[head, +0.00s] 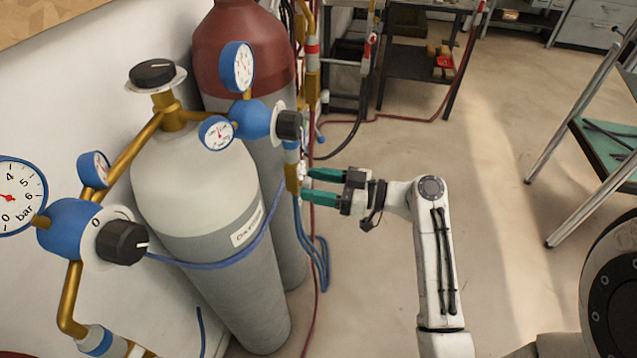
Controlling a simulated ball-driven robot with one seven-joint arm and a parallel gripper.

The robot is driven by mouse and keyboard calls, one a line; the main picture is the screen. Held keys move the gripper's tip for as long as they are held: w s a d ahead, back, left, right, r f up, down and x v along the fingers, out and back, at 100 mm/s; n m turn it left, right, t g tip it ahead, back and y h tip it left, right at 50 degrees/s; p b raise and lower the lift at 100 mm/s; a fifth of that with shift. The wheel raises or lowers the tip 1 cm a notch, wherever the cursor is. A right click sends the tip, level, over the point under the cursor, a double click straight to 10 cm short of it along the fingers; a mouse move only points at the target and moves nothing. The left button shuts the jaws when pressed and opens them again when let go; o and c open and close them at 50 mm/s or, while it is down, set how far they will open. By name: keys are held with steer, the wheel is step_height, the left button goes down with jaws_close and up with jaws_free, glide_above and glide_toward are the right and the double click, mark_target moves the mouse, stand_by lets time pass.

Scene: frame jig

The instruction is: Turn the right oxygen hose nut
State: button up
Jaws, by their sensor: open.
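The right oxygen hose nut (292,181) is a small brass piece below the right blue regulator (256,119), in the head view. It sits on the pipe under a white fitting with a blue ring. My gripper (307,186) has two green fingers and points left at the nut. The fingers are open, one above the other, with their tips close to the nut's right side. I cannot tell whether they touch it or how far they reach around it. A blue hose (298,228) hangs below the nut.
A grey oxygen cylinder (195,190) and a red-topped cylinder (237,40) stand left of my gripper. Another blue regulator (68,226) with a black knob is at the left.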

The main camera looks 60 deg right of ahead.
jaws_close()
stand_by(0.4)
steer(key=shift+m, duration=0.3)
steer(key=m+p, duration=0.6)
steer(key=m, duration=0.4)
steer(key=shift+d+r+m, duration=0.1)
steer(key=shift+d+m, duration=0.05)
steer(key=shift+m, duration=0.25)
steer(key=m+p, duration=0.2)
steer(key=m, duration=0.1)
steer(key=m+p, duration=0.2)
steer(key=m, duration=0.1)
steer(key=m+p, duration=0.3)
steer(key=shift+f, duration=0.25)
steer(key=shift+f+m, duration=0.1)
steer(key=shift+m, duration=0.4)
